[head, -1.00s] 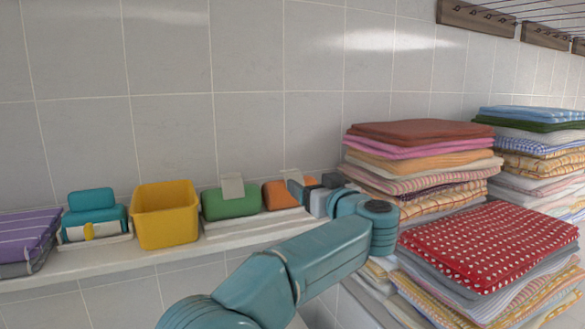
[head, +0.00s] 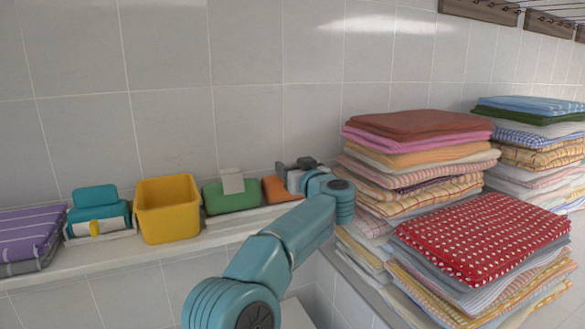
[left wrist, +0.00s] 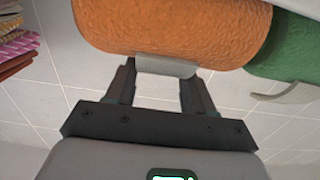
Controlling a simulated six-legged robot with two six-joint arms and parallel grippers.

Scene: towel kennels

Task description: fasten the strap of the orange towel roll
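The orange towel roll (head: 273,189) lies on the wall shelf, partly hidden behind my left gripper in the head view. It fills the top of the left wrist view (left wrist: 170,25). Its light grey strap end (left wrist: 166,67) sticks out from the roll at the fingertips; in the head view I cannot make it out. My left gripper (head: 283,173) is at the roll's right end and upper side in the head view. In the left wrist view my left gripper (left wrist: 158,74) has its fingers apart, with the strap end just beyond or between the tips; contact is unclear. My right gripper is not in view.
The green roll (head: 230,199) with its raised grey strap (head: 232,180) stands just left on the shelf (head: 95,254). Further left are a yellow bin (head: 168,215), a teal roll (head: 97,213) and purple towels (head: 30,236). Towel stacks (head: 415,165) stand close on the right.

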